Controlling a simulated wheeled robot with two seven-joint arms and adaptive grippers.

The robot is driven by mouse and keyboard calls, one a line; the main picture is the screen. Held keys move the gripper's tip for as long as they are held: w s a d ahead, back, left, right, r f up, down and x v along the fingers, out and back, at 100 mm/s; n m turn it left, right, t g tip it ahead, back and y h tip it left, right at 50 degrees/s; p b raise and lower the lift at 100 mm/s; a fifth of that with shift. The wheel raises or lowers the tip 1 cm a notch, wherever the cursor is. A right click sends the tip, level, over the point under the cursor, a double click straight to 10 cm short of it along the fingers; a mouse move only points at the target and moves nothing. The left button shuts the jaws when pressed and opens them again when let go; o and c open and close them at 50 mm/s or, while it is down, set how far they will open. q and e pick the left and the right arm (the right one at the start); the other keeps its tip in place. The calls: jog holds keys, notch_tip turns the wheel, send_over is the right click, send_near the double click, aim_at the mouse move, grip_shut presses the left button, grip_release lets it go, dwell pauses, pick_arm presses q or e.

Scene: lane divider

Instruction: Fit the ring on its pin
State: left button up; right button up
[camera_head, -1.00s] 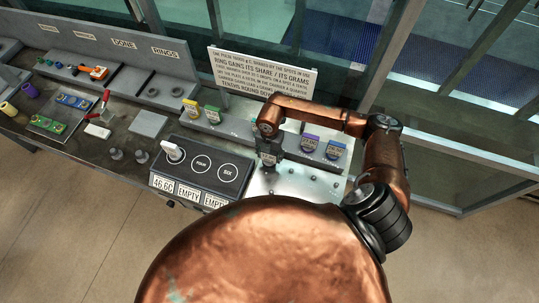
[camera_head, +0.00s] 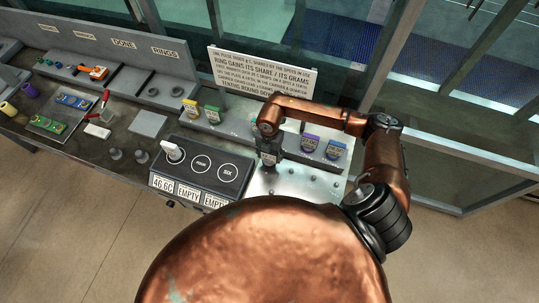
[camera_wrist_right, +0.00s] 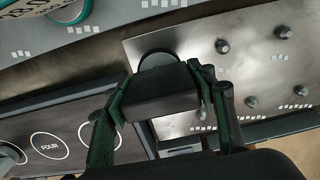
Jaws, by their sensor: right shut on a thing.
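My right gripper (camera_head: 268,160) is over the left part of the metal plate with pins (camera_head: 305,190). In the right wrist view the gripper (camera_wrist_right: 160,95) is shut on a dark block-like piece (camera_wrist_right: 158,92). A grey rounded part (camera_wrist_right: 160,58) shows just beyond this piece; I take the two together as the ring, but its opening is hidden. Several short pins (camera_wrist_right: 223,46) stand bare on the plate, to the right of the gripper. I cannot tell whether the held ring touches the plate or a pin. My left gripper is not in view.
A dark panel with a knob and dials (camera_head: 202,165) stands left of the plate. A white sign (camera_head: 262,75) rises behind that ledge.

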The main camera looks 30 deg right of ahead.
jog(key=shift+f+b, duration=0.95)
jog(key=shift+f, duration=0.4)
jog(key=o, duration=1.5)
notch_tip(320, 180, up, 12)
jog(key=shift+r, duration=0.1)
